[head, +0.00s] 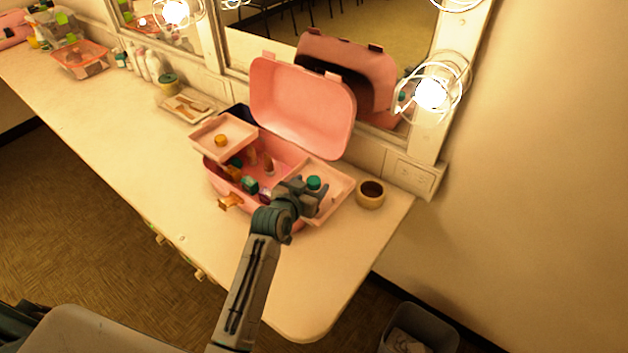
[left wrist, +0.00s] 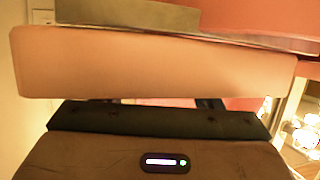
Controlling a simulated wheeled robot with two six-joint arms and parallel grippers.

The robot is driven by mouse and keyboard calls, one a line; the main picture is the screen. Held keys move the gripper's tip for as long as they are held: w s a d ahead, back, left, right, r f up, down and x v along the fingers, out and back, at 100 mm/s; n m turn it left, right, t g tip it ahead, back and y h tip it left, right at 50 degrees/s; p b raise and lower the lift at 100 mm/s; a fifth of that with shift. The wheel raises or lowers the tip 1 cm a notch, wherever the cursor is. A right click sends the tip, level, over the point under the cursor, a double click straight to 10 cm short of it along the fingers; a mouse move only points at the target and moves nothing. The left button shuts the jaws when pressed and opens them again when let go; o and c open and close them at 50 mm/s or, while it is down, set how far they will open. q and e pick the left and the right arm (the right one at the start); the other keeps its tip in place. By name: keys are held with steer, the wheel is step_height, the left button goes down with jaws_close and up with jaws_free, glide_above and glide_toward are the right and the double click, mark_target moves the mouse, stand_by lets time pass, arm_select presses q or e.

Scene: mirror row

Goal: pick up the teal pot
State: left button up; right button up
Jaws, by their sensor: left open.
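The teal pot (head: 314,182) is small and round. It is in the right-hand raised tray (head: 334,202) of an open pink case (head: 301,104). My left gripper (head: 308,190) is open at this tray, its fingers right beside the pot in the picture. They hide part of the pot, and I cannot tell whether they touch it or stand around it. In the left wrist view a wide pale pink slab (left wrist: 150,62), probably part of the case, fills the space before the gripper. The pot cannot be made out there. My right gripper is not in view.
Several small bottles and jars stand inside the case. An orange jar (head: 221,140) sits in its left tray (head: 238,127). A tan jar (head: 370,194) stands right of the case, near the wall. The counter's front (head: 330,270) is clear. A lit bulb (head: 431,95) is behind.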

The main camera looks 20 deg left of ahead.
mark_target(314, 180)
arm_select(q)
steer(key=shift+p+x, duration=0.5)
steer(key=shift+x, duration=1.35)
steer(key=shift+a, duration=0.15)
steer(key=shift+c, duration=0.2)
steer(key=c, duration=1)
steer(key=shift+r, duration=0.1)
